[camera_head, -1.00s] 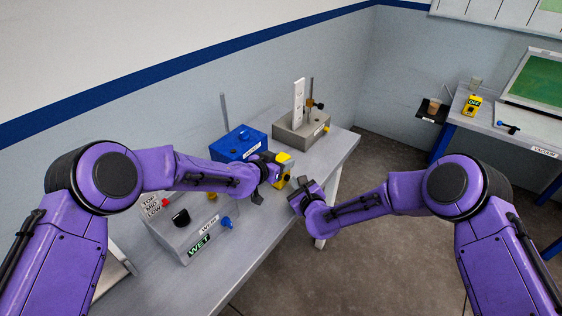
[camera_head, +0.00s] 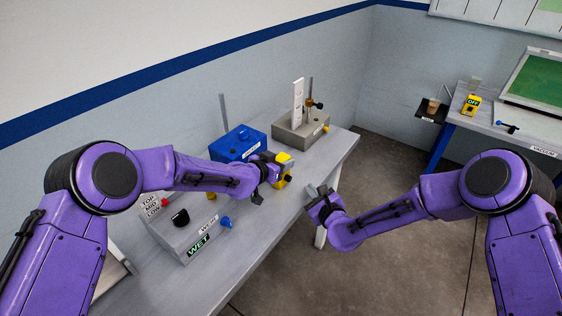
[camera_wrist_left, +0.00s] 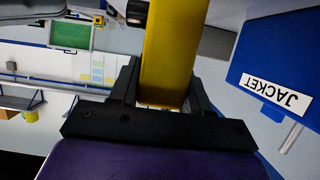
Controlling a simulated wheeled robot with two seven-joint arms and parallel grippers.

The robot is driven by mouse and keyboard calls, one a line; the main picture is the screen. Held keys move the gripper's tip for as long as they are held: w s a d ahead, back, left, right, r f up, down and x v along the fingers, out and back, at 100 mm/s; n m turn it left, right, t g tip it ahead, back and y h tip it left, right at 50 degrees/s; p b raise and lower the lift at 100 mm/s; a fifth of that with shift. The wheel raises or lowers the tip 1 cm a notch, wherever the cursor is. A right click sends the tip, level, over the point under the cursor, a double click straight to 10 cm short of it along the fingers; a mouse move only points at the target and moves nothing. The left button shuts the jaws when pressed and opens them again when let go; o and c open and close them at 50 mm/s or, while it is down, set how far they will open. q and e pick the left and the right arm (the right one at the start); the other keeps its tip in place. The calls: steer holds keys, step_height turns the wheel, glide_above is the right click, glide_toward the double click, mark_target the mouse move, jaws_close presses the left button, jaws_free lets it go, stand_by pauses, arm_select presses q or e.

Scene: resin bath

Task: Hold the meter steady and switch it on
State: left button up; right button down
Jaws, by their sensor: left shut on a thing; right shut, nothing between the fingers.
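A yellow meter (camera_head: 283,158) with a dark knob on its side stands at the bench's middle. My left gripper (camera_head: 270,175) is shut on the meter, which also fills the middle of the left wrist view (camera_wrist_left: 166,50) between the fingers. The meter's face and any reading are hidden or too small to tell. My right gripper (camera_head: 316,192) is shut and empty, to the right of the meter and apart from it, near the bench's right edge.
A blue box (camera_head: 238,142), labelled JACKET in the left wrist view (camera_wrist_left: 275,60), stands behind the meter. A grey box marked WET (camera_head: 180,236) is front left; a grey stand (camera_head: 296,134) is behind. Another table at right holds a yellow OFF box (camera_head: 471,104).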

arm_select(q)
steer(key=o, duration=1.2)
steer(key=shift+o, duration=0.2)
steer(key=v, duration=1.2)
